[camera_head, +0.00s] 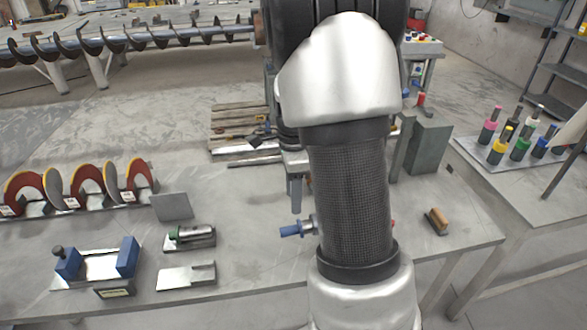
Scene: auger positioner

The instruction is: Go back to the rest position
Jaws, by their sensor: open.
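My arm fills the middle of the head view, with its silver and black links in front of the grey table (237,272). My gripper (296,203) shows partly at the left edge of the arm. Its grey fingers point down over the table and are open, with nothing seen between them. Just below and in front of it is a blue-handled part (291,230), partly hidden behind my arm. I cannot tell how far apart they are.
Red-and-grey auger flights (87,181) stand at the left. A blue-ended fixture (127,257), a small block with a cylinder (190,235) and a brush (436,221) lie on the table. A grey block (430,148) stands right of my arm. Coloured bottles (499,146) occupy the right table.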

